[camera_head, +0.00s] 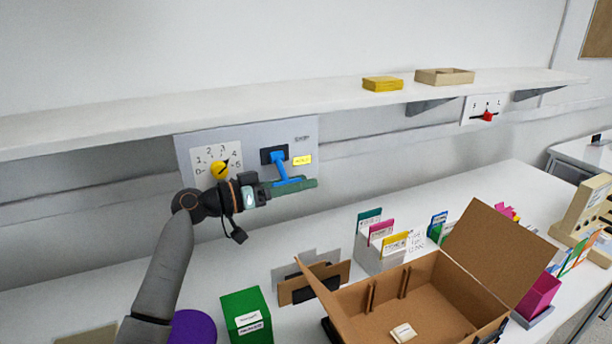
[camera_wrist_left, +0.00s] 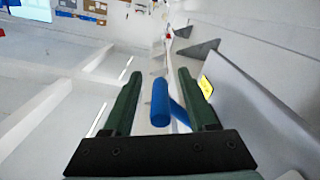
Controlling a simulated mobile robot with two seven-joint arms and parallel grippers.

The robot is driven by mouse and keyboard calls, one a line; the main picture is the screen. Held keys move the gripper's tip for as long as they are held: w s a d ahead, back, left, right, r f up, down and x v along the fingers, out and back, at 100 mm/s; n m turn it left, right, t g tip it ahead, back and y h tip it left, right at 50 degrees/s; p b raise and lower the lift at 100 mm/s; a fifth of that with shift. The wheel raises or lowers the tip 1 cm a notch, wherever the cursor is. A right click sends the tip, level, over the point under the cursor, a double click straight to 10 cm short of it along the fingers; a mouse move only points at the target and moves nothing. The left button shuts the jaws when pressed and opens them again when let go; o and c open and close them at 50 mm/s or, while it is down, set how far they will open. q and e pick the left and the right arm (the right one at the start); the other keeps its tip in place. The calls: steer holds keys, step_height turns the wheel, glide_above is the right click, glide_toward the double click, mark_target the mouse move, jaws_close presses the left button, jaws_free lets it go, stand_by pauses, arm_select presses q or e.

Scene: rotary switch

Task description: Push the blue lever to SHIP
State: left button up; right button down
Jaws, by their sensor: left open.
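The blue lever (camera_head: 279,164) sticks out of a dark slot on the grey wall panel (camera_head: 253,138). A small grey label, seemingly SHIP (camera_head: 302,139), is at the panel's upper right. A lit yellow label (camera_head: 302,160) is below it, right of the lever; its text is too small to be sure of. My left gripper (camera_head: 309,183) is at the lever's lower end, with green fingers pointing right. In the left wrist view the blue handle (camera_wrist_left: 160,103) lies between the open fingers (camera_wrist_left: 161,77), with gaps visible on both sides. My right gripper is not in view.
A numbered dial with a yellow knob (camera_head: 219,169) is left of the lever, close to my wrist. A white shelf (camera_head: 240,107) runs above the panel. Below, the table holds an open cardboard box (camera_head: 445,285), a green box (camera_head: 246,312) and a card holder (camera_head: 378,250).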

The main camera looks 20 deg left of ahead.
arm_select(q)
steer(key=shift+x, duration=0.9)
jaws_close()
steer(key=shift+r, duration=0.15)
stand_by(0.7)
